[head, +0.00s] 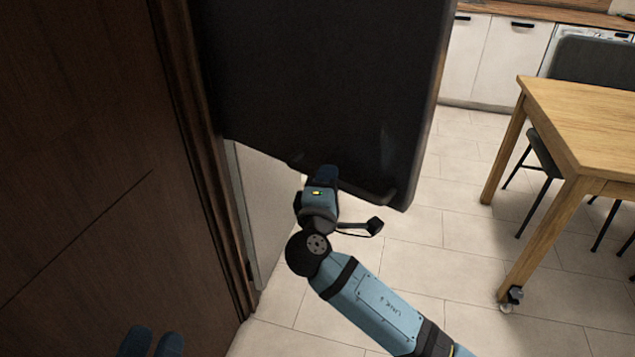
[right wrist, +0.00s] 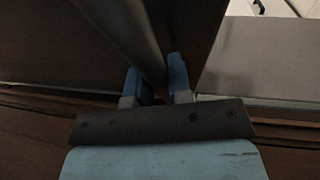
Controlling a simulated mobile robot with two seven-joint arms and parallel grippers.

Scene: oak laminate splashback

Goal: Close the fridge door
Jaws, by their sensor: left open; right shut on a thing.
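The fridge door (head: 320,75) is a large dark panel at the top middle of the head view, standing out from the dark wooden front on the left. A dark bar handle (head: 372,194) runs along its lower part. My right gripper (head: 326,174) is at this handle. In the right wrist view, its two blue fingers (right wrist: 158,86) are shut on the dark bar (right wrist: 128,38), which passes between them. The fridge interior is hidden.
A tall dark wood panel (head: 80,170) fills the left side. A wooden table (head: 590,125) with dark chairs (head: 545,155) stands at the right. White cabinets (head: 510,60) line the back. The tiled floor (head: 450,235) between door and table is clear.

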